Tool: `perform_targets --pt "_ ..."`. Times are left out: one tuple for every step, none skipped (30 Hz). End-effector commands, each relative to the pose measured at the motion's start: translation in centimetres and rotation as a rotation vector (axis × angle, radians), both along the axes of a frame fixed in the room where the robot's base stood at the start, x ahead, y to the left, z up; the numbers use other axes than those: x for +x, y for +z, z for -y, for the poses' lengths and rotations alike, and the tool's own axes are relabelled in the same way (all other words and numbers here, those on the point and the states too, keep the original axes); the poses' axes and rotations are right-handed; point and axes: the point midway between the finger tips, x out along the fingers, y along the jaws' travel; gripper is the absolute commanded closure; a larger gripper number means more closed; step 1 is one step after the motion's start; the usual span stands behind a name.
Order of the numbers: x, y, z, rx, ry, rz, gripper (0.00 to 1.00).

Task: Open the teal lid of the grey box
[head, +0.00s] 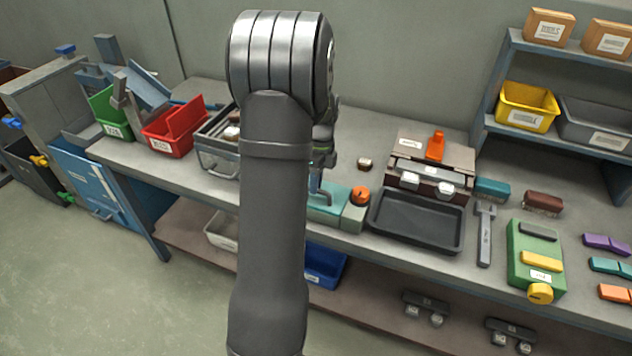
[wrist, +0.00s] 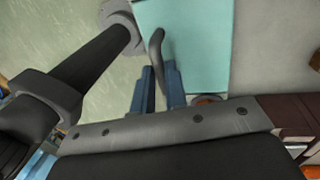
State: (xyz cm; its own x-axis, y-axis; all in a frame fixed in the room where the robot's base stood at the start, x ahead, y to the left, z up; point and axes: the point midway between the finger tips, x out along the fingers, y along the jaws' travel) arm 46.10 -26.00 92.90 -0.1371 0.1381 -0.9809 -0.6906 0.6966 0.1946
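The teal lid (head: 324,215) shows in the head view near the front edge of the bench, partly hidden behind my arm. In the wrist view the lid (wrist: 205,40) is a flat teal panel with a curved grey handle (wrist: 156,45) along its left side. The grey box (head: 354,217) is mostly hidden; a grey part with an orange knob shows right of the lid. My gripper (wrist: 160,88) has two blue fingers close together, with the lower end of the handle between them. I cannot tell whether they press on it. In the head view my gripper (head: 317,185) is above the lid.
A dark tray (head: 418,245) and a brown-and-silver appliance (head: 432,165) stand right of the box. A small brown block (head: 365,164) lies behind the box. Open floor lies before the bench.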

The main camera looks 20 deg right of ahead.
Motion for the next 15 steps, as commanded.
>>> perform_targets --pt "0.0 0.02 0.0 0.0 0.0 0.0 1.0" --pt "0.0 0.02 0.0 0.0 0.0 0.0 1.0" --pt "0.0 0.03 0.0 0.0 0.0 0.0 1.0" --pt "0.0 0.03 0.0 0.0 0.0 0.0 1.0" --pt "0.01 0.04 0.01 0.0 0.0 0.0 1.0" --pt "0.02 0.06 0.02 0.0 0.0 0.0 1.0" --pt "0.05 0.09 0.05 0.0 0.0 0.0 1.0" --pt "0.07 0.12 0.08 0.0 0.0 0.0 1.0" --pt "0.12 0.19 0.12 -0.001 0.0 0.001 1.0" --pt "0.17 0.26 0.17 -0.001 0.0 0.001 1.0" --pt "0.22 0.33 0.22 -0.001 0.0 0.001 1.0" --pt "0.31 0.44 0.31 -0.001 0.0 0.001 1.0" --pt "0.38 0.53 0.39 -0.001 0.0 0.001 1.0" --pt "0.48 0.63 0.48 -0.001 0.0 0.001 1.0" --pt "0.62 0.78 0.62 -0.002 0.0 0.002 1.0"
